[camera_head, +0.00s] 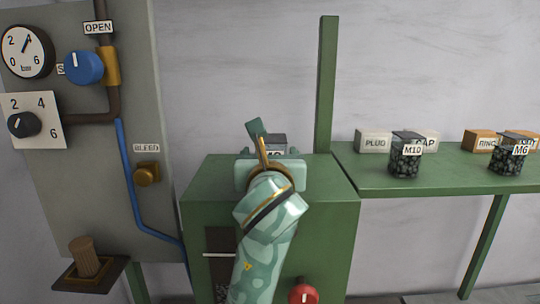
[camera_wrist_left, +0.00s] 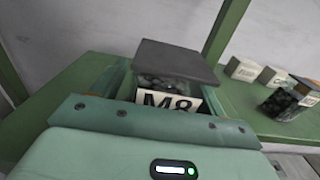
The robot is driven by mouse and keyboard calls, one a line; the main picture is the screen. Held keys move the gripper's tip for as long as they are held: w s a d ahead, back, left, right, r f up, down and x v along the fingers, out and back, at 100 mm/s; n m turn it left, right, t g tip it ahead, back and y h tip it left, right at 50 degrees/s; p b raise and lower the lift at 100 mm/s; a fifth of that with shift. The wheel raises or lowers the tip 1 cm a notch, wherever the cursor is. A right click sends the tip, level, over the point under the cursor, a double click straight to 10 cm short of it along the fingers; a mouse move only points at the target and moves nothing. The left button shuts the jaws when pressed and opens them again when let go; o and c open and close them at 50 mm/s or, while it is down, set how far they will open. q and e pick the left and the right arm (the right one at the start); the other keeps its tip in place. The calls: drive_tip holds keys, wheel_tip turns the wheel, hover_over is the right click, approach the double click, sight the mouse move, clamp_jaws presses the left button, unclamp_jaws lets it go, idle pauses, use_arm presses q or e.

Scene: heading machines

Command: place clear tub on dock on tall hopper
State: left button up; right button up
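The clear tub (camera_wrist_left: 168,82) has a dark lid, dark contents and a white M8 label. In the head view its lid (camera_head: 274,139) shows just behind my left gripper (camera_head: 270,154). The tall hopper (camera_head: 325,212) is the green box under the gripper. In the wrist view, the fingers of my left gripper (camera_wrist_left: 160,95) lie on either side of the tub, with a narrow gap at its left side. The gripper looks open around it. The tub's base and whatever it rests on are hidden, so I cannot make out the dock. My right gripper is not in view.
A green shelf (camera_head: 440,175) to the right bears tubs M10 (camera_head: 406,158) and M6 (camera_head: 508,157) and several labelled blocks. A green post (camera_head: 327,85) rises behind the hopper. A grey panel (camera_head: 95,180) with gauges and knobs stands at left.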

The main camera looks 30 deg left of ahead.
use_arm(q)
drive_tip(key=shift+r, duration=0.1)
drive_tip(key=shift+s+d, duration=0.1)
drive_tip(key=shift+s, duration=0.05)
drive_tip(key=b+v, duration=0.6)
drive_tip(key=v, duration=0.5)
drive_tip(key=shift+s+d+b, duration=0.1)
drive_tip(key=shift+s+b, duration=0.1)
drive_tip(key=shift+b, duration=0.15)
drive_tip(key=shift+s+r, duration=0.1)
drive_tip(key=shift+s, duration=0.05)
